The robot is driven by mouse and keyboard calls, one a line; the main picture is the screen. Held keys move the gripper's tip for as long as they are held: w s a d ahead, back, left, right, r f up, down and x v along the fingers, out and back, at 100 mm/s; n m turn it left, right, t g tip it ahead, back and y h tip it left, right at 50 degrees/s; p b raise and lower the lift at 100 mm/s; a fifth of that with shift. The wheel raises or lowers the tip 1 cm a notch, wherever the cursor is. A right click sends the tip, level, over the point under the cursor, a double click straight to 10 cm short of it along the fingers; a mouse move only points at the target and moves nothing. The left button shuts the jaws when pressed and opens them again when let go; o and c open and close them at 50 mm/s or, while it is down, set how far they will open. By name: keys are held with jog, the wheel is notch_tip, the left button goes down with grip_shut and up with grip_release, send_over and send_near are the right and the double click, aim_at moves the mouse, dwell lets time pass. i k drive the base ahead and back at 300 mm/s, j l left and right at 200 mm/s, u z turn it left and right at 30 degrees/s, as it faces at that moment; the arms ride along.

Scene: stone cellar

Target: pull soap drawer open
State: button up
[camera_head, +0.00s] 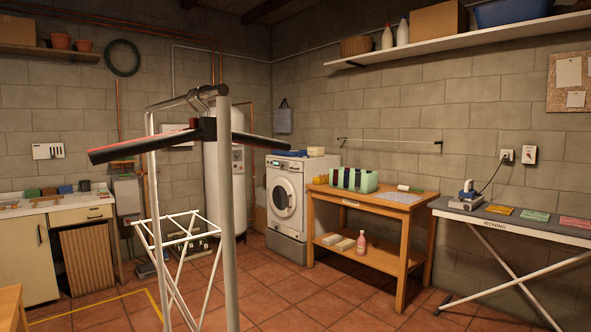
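A white front-loading washing machine (287,193) stands on a grey plinth against the back wall, right of the white boiler. Its round door looks shut. The control panel (279,164) runs along the top of its front. The soap drawer is too small to tell apart there, so I cannot say whether it is shut or open. My gripper is not in view.
A clothes rail with a white post (224,190) and dark hanger stands close in front, left of the washer. A wooden workbench (403,222) stands right of the washer, then an ironing board (505,226). Tiled floor (300,290) is clear before the washer.

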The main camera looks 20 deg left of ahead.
aim_at(294, 165)
jog(key=i+l+z, duration=0.15)
jog(key=i+z, duration=0.35)
jog(key=i, duration=0.85)
jog(key=i+l+u, duration=0.15)
jog(key=i, duration=0.45)
jog(key=i+l, duration=0.1)
jog(key=i, duration=0.45)
jog(key=i+j+u, duration=0.15)
jog(key=i+u, duration=0.8)
jog(key=i, duration=0.2)
jog(key=i+l+u, duration=0.3)
jog(key=i+u, duration=0.2)
jog(key=i+j+u, duration=0.15)
jog(key=i+u, duration=0.25)
jog(key=i, duration=0.45)
jog(key=i+u, duration=0.35)
jog(key=i, duration=0.45)
jog(key=i+z, duration=0.25)
jog(key=i, duration=1.75)
jog(key=i+l+z, duration=0.15)
jog(key=i, duration=0.2)
jog(key=i+l+z, duration=0.15)
jog(key=i, duration=0.2)
